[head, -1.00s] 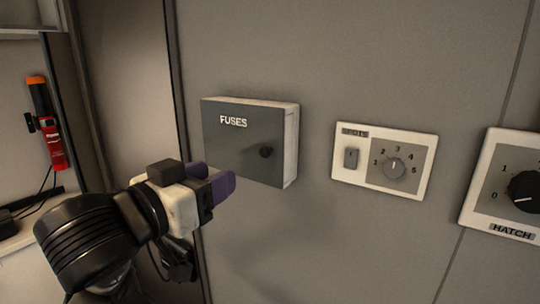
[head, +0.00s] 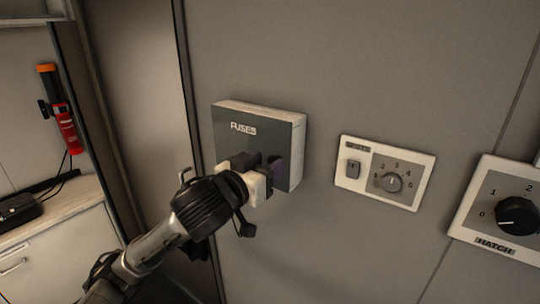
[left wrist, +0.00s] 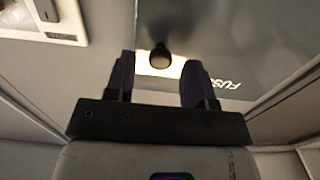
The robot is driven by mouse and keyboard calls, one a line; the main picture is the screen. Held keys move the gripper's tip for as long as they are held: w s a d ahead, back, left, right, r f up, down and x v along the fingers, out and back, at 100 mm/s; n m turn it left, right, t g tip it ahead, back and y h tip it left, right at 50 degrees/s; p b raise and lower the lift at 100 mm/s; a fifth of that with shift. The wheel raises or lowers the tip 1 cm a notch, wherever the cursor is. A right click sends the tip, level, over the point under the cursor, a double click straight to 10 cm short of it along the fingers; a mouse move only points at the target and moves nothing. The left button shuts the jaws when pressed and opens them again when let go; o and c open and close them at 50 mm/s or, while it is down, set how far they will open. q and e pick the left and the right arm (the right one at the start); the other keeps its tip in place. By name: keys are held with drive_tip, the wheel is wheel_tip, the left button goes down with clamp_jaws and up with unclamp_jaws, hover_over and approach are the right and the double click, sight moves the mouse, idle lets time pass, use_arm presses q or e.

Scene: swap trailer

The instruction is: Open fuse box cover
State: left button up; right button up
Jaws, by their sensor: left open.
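The fuse box (head: 258,109) is on the wall, with a dark grey cover (head: 232,145) lettered FUSES that lies over its front and looks shut. My left gripper (head: 277,177) is at the lower right of the cover, its purple fingers open. In the left wrist view, the round black knob (left wrist: 160,57) of the cover shows between the two spread fingertips (left wrist: 158,72), with a gap on each side. In the head view the gripper covers most of the knob. My right gripper is not in view.
A light switch panel with a dial (head: 384,173) is on the wall right of the box, and a HATCH dial panel (head: 505,207) is farther right. A red flashlight (head: 62,125) hangs at the far left. The wall below the panels is clear.

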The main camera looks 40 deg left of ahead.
use_arm(q)
drive_tip(key=shift+w+a, duration=0.1)
drive_tip(key=shift+w, duration=0.7)
clamp_jaws()
